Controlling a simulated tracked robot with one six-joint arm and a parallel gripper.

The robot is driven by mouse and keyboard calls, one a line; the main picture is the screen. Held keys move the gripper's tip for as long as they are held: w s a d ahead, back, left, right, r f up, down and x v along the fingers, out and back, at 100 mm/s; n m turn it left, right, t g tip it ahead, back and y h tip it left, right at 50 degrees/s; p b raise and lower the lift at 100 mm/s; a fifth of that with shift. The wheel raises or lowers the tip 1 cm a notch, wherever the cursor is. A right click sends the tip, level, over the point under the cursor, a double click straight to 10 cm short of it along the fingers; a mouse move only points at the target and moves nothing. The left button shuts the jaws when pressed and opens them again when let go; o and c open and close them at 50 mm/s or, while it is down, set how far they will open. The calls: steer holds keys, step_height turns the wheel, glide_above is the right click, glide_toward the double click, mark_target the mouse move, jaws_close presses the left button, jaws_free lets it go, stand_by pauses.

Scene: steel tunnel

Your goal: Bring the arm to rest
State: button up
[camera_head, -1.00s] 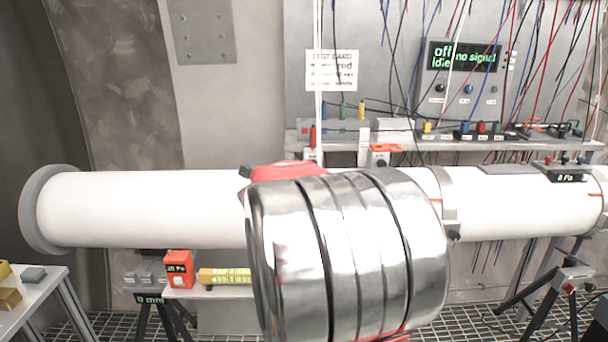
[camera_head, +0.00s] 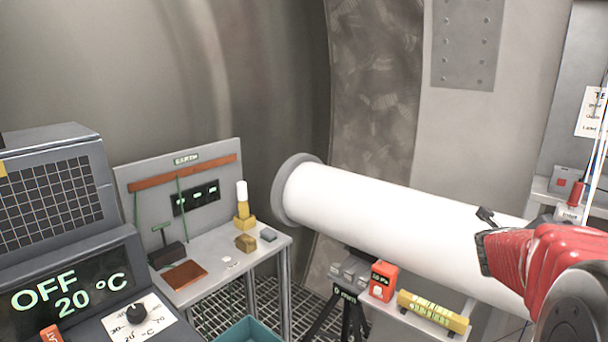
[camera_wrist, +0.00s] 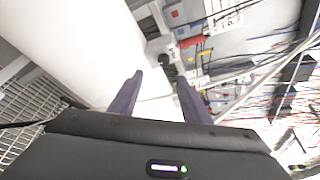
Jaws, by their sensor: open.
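My gripper (camera_wrist: 160,92) shows in the wrist view, with its two dark fingers apart and nothing between them. Beyond the fingers are the white pipe (camera_wrist: 75,45) and a shelf area with small coloured parts. In the head view my red and grey arm is at the right edge, in front of the white pipe (camera_head: 400,215). My gripper's fingers cannot be made out clearly in the head view.
An earth bench (camera_head: 215,265) with small blocks stands left of the pipe. A console (camera_head: 70,285) reading OFF and 20 °C is at the left. A red-orange meter (camera_head: 383,281) and a yellow level (camera_head: 432,312) sit below the pipe. A teal bin (camera_head: 250,332) is on the floor.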

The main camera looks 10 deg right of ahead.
steer(key=w+a+f+n+t+y, duration=0.3)
steer(key=w+a+f+n, duration=0.1)
steer(key=n, duration=0.3)
steer(key=a+f+n+y, duration=0.35)
steer(key=a+n, duration=0.45)
steer(key=a, duration=0.3)
steer(key=a+f+n+y, duration=0.3)
steer(key=a+n+y, duration=0.3)
steer(key=a, duration=0.5)
steer(key=s+a+n+g+y, duration=0.1)
steer(key=s+a+n+g, duration=0.2)
steer(key=s+a+n, duration=1.3)
steer(key=s+a, duration=0.4)
steer(key=s, duration=0.1)
steer(key=shift+s+f+y, duration=0.3)
steer(key=shift+s+y, duration=0.05)
steer(key=shift+a, duration=0.1)
